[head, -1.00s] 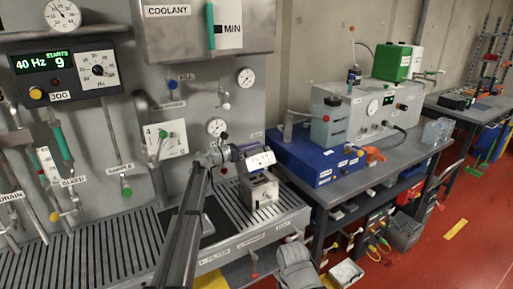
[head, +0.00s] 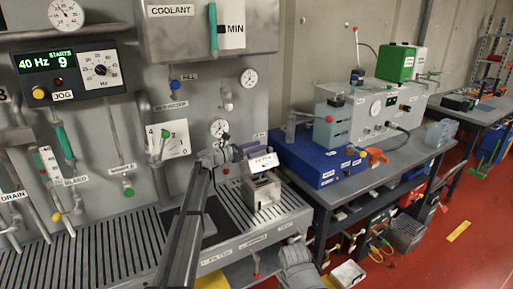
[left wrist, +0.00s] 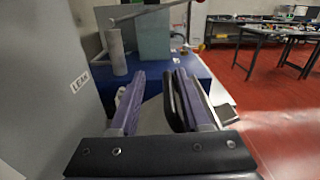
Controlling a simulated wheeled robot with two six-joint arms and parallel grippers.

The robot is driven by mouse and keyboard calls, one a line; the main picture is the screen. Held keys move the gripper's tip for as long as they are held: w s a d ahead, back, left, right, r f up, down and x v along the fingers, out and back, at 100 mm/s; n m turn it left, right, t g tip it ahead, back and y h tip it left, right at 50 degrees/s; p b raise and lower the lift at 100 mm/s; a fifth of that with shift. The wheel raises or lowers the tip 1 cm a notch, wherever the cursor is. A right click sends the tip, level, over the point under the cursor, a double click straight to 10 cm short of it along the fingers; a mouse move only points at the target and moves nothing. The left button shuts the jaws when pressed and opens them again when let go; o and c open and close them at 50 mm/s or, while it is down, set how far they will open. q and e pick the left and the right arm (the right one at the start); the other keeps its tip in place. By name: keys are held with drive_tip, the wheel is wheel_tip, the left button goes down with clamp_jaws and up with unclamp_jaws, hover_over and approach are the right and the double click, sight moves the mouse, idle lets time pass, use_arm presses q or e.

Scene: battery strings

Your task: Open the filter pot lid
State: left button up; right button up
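The filter pot (head: 262,190) is a small grey metal box on the slatted bench at the right end of the panel. My left gripper (head: 236,153) is just left of the pot's top. In the left wrist view its two purple fingers (left wrist: 157,102) are apart. A dark curved piece (left wrist: 180,105) shows beside the right finger, and a pale rounded surface lies behind the fingers; whether they touch is unclear.
The panel carries gauges, valve levers and a COOLANT tank (head: 205,30) above. To the right, a table holds a blue box (head: 318,160) and a grey unit (head: 375,115). Red floor (head: 450,260) is open farther right. A LEAK label (left wrist: 80,82) is close on the left.

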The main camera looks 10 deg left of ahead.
use_arm(q)
drive_tip(key=shift+a, duration=0.15)
drive_tip(key=v, duration=0.7)
drive_tip(key=shift+s+a, duration=0.25)
drive_tip(key=shift+a, duration=0.15)
drive_tip(key=v, duration=0.8)
drive_tip(key=shift+s+a, duration=0.3)
drive_tip(key=shift+d, duration=0.1)
idle(0.5)
